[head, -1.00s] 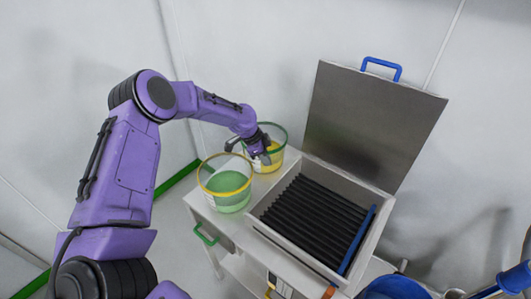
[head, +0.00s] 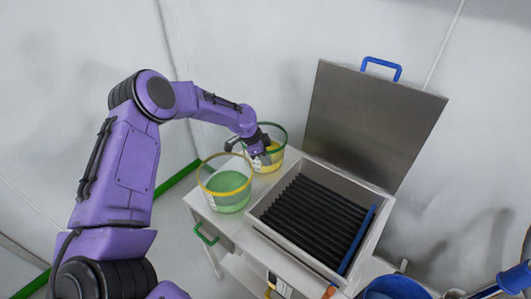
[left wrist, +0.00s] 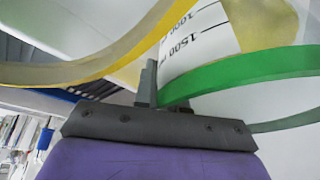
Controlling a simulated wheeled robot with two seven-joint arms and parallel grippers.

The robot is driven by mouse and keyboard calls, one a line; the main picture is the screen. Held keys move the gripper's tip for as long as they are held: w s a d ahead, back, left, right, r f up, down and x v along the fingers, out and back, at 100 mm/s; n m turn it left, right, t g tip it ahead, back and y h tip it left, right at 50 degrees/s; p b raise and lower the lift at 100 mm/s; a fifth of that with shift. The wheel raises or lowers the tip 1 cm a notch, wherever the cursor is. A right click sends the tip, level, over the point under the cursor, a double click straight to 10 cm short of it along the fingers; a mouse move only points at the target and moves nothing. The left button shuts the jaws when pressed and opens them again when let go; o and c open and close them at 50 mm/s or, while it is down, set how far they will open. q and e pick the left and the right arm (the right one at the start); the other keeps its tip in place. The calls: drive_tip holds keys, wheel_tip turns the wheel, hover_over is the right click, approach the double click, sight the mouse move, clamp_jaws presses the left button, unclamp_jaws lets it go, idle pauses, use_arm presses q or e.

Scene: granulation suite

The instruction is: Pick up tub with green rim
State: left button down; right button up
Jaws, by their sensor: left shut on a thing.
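The tub with green rim (head: 278,150) stands at the back left of the white cart, with yellow contents and an upright wall. My left gripper (head: 262,157) is at its near left side, shut on its rim and wall. In the left wrist view the green rim (left wrist: 245,72) runs to the right from my left gripper's fingers (left wrist: 152,88), with a white scale label (left wrist: 197,38) on the wall behind. The gripper hides part of the tub in the head view. My right gripper is not in view.
A tub with yellow rim (head: 227,200) and green contents stands close in front; its rim also crosses the left wrist view (left wrist: 60,75). An open metal box (head: 335,269) with black slats stands to the right, its lid (head: 370,125) raised. A blue container (head: 397,287) is at the bottom.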

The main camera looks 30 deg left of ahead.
use_arm(q)
drive_tip(key=shift+r, duration=0.15)
wheel_tip(320, 180, up, 10)
drive_tip(key=b, duration=0.2)
drive_tip(key=shift+f, duration=0.2)
idle(0.3)
